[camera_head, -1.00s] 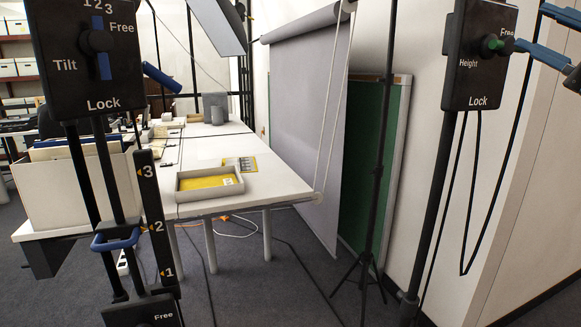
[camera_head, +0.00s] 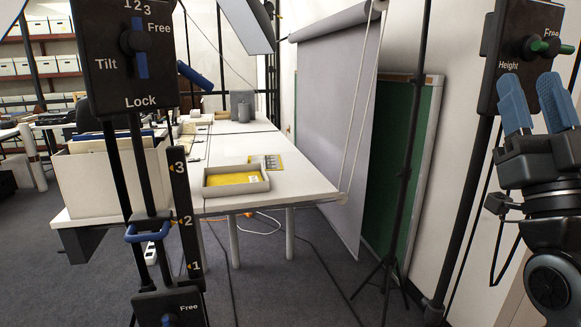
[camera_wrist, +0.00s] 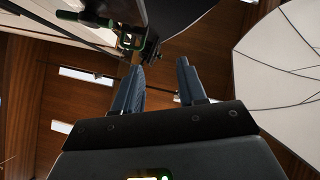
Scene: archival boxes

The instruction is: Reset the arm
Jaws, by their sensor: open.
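My gripper (camera_head: 534,103) is at the right edge of the head view, with its two blue fingers pointing up. The fingers are apart with nothing between them. They are in front of the black "Height" control box (camera_head: 512,62) with its green knob; I cannot tell whether they touch it. In the wrist view, my gripper (camera_wrist: 160,85) points up toward a wooden ceiling (camera_wrist: 195,50), its fingers open and empty.
A white table (camera_head: 290,186) carries a grey tray (camera_head: 208,190) with a yellow bottom. Black stands, one with a Tilt box (camera_head: 105,70), rise at left. A grey backdrop (camera_head: 332,110) and green board (camera_head: 405,165) stand behind. A white umbrella (camera_wrist: 275,65) shows in the wrist view.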

